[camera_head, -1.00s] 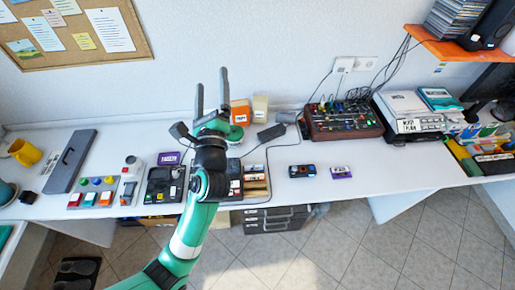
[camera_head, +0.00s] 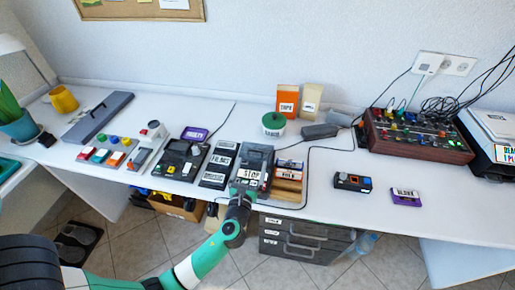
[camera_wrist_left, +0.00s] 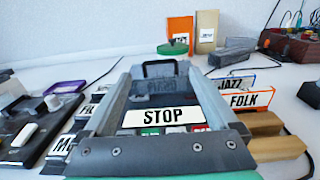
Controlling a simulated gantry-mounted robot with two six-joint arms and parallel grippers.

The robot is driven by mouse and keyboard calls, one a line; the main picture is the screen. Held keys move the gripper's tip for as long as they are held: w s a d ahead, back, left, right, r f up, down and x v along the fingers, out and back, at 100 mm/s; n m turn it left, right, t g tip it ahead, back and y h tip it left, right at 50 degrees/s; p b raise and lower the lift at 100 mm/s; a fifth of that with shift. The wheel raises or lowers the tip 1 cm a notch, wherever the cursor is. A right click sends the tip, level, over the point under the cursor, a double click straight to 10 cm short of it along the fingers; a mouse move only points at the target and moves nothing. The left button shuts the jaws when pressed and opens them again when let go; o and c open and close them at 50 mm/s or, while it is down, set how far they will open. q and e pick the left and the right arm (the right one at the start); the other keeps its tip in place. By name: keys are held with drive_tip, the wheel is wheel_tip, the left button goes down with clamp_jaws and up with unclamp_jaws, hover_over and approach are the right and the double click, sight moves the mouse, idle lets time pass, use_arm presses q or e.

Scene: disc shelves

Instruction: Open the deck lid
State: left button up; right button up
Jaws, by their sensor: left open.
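A dark device (camera_head: 258,152) stands near the table's front edge, with a white STOP label (camera_wrist_left: 165,115). Small coloured keys show below the label in the left wrist view. A black handle-like frame (camera_wrist_left: 160,67) stands at its far end; I cannot tell whether it belongs to a lid. My left gripper (camera_head: 257,158) is open over this device, its two grey fingers on either side of it. The fingers hold nothing, and I cannot tell if they touch it. My right gripper is not in view.
A labelled panel (camera_head: 218,166) lies close on the left, and a wooden rack (camera_head: 288,183) with cards close on the right. A green round tin (camera_head: 273,124) and boxes stand behind. A cable crosses the table. Free table lies right of the rack.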

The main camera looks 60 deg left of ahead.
sight(257, 149)
use_arm(q)
drive_tip(key=b+x, duration=0.2)
drive_tip(key=x, duration=0.8)
drive_tip(key=shift+w+a+b, duration=0.1)
drive_tip(key=shift+b, duration=0.3)
drive_tip(key=shift+c, duration=0.3)
clamp_jaws()
